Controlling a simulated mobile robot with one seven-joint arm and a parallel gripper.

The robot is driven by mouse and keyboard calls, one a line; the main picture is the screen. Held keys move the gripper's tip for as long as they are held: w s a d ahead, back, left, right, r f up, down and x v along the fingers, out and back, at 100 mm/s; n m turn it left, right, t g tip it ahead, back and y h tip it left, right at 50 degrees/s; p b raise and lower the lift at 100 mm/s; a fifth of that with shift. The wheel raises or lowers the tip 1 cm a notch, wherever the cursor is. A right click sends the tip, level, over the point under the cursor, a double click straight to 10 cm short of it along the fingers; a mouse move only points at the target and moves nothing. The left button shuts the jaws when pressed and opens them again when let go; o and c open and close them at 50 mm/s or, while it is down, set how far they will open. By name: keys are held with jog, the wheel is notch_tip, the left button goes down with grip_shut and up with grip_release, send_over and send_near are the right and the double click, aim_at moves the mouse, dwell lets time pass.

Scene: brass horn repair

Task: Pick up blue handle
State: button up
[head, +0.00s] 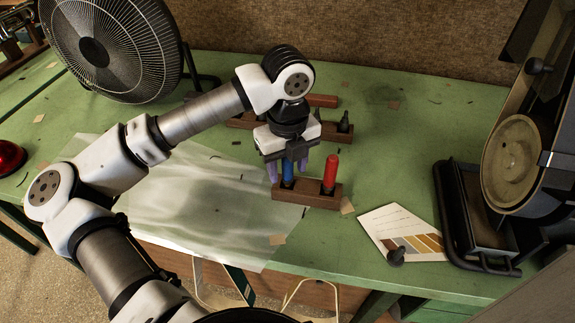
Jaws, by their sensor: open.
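The blue handle (288,171) stands upright in a small wooden rack (309,196) on the green bench. My gripper (287,167) is open and points down directly over the blue handle, with its fingers around or close in front of the handle's upper part. The arm and fingers hide the handle's top. I cannot tell whether the fingers touch it. A red handle (331,172) stands upright in the same rack, just right of my gripper.
Another wooden rack (330,132) with a dark tool lies behind. A translucent sheet (200,205) covers the bench at left. A fan (110,45) stands at back left. A colour card (403,232) and a black-framed machine (515,165) are at right.

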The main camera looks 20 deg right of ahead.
grip_shut()
jog(key=shift+r, duration=0.1)
notch_tip(320, 180, up, 20)
jog(key=b, duration=0.3)
dwell(0.4)
